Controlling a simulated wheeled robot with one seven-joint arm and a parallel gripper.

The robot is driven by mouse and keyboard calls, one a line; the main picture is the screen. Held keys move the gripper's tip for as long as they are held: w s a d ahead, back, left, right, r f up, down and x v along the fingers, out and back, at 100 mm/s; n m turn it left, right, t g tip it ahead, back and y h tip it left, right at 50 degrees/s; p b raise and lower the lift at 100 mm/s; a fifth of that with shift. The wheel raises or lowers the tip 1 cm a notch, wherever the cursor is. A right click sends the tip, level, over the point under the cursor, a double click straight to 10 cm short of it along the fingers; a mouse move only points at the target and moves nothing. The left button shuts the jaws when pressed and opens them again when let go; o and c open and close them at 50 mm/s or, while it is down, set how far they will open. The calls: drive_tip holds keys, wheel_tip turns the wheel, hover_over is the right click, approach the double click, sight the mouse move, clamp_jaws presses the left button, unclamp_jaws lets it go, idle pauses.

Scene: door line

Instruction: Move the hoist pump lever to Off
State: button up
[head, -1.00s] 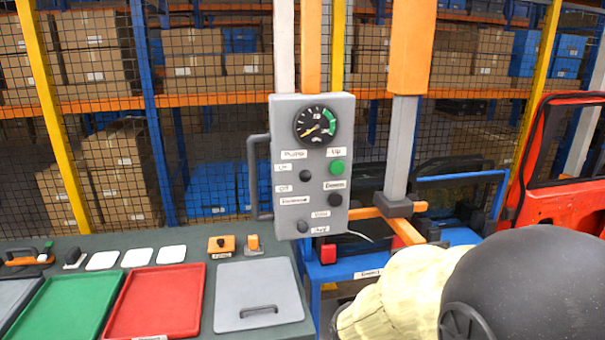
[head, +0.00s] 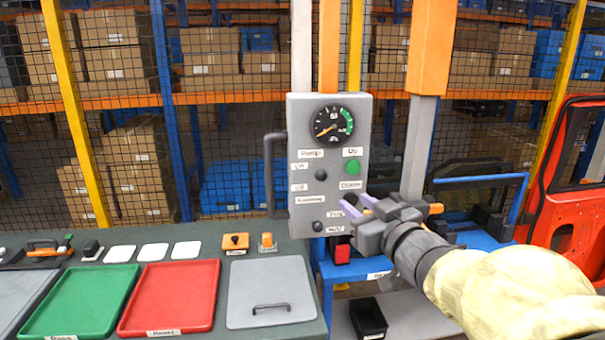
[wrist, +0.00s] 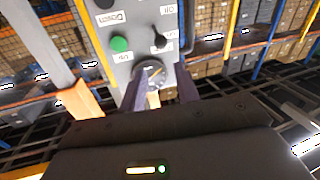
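The grey hoist control box (head: 304,215) hangs upright near the middle of the head view. Its small black pump lever (head: 321,175) sits under the "Pump" label, beside the "On" and "Off" labels. It also shows in the wrist view (wrist: 159,40), where the box appears turned over. I cannot tell which setting it stands at. My gripper (head: 353,203) is open and empty, in front of the box's lower right, below and right of the lever. In the wrist view its two fingers (wrist: 160,92) are apart. The gripper partly covers the lower right controls.
The box also carries a round gauge (head: 333,122), a green button (head: 353,167) and a lower black knob (head: 318,226). A dark handle (head: 270,175) runs along its left side. A bench with red (head: 172,298) and green (head: 82,300) trays stands left. A grey post (head: 418,150) rises right.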

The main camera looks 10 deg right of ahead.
sight(324, 178)
drive_tip(key=shift+s+r, duration=0.1)
drive_tip(key=shift+s, duration=0.05)
drive_tip(key=p+x, duration=0.2)
drive_tip(key=x, duration=1.5)
drive_tip(key=shift+w+a, duration=0.1)
drive_tip(key=shift+w, duration=0.2)
clamp_jaws()
